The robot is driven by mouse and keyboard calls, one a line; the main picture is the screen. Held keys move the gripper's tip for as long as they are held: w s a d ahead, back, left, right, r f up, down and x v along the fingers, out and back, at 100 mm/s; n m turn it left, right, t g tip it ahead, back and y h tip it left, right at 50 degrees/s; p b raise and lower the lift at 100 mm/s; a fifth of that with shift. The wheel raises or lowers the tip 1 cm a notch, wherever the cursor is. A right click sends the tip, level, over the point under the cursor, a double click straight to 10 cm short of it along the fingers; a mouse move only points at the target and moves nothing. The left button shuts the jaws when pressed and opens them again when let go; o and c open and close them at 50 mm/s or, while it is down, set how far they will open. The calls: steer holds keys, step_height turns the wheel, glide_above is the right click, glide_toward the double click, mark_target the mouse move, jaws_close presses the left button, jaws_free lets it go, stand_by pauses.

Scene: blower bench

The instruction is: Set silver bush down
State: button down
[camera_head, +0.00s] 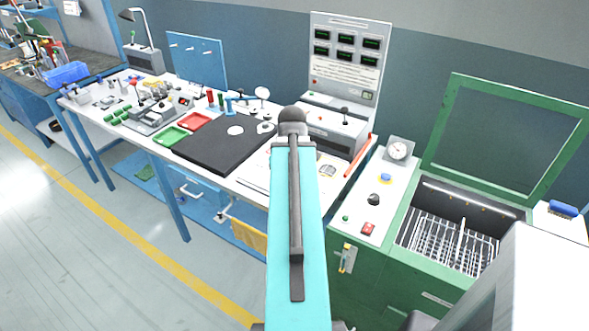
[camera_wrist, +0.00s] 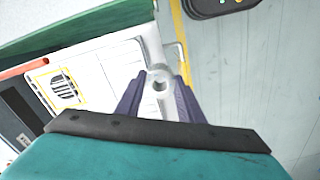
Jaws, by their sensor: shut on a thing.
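In the wrist view, the silver bush (camera_wrist: 160,84) shows as a small pale metal ring with a dark hole. It sits between the two dark purple fingers of my gripper (camera_wrist: 160,96), which is shut on it. Behind it are a white surface with an orange-outlined drawing (camera_wrist: 64,88) and, to the right, the grey floor. I cannot tell how high the bush is above what lies behind it. In the head view, my teal arm reaches toward the bench, and the gripper and bush do not show there.
The white workbench (camera_head: 78,105) holds a black mat (camera_head: 215,150), a red tray (camera_head: 194,121), a green tray (camera_head: 170,137) and several small parts. A grey instrument panel (camera_head: 345,60) stands behind. At right is a green washer (camera_head: 420,262) with its lid open and a wire basket (camera_head: 455,243) inside.

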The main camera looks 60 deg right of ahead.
steer(key=w+d+p, duration=0.1)
steer(key=w+d, duration=0.1)
steer(key=d, duration=0.2)
steer(key=w+d+f+p, duration=0.1)
steer(key=w+d+p, duration=0.1)
steer(key=d, duration=0.3)
steer(key=w+d+p, duration=0.1)
steer(key=w+d, duration=0.1)
steer(key=d, duration=0.3)
steer(key=shift+w+d+f+p, duration=0.1)
steer(key=shift+w+f+p, duration=0.05)
steer(key=shift+w+p, duration=0.2)
steer(key=shift+w+d+f, duration=0.1)
steer(key=shift+d, duration=0.05)
steer(key=shift+f, duration=0.15)
steer(key=shift+f+p, duration=0.85)
steer(key=shift+f, duration=0.75)
steer(key=shift+f, duration=0.15)
steer(key=c, duration=1.2)
jaws_free()
steer(key=shift+r, duration=0.35)
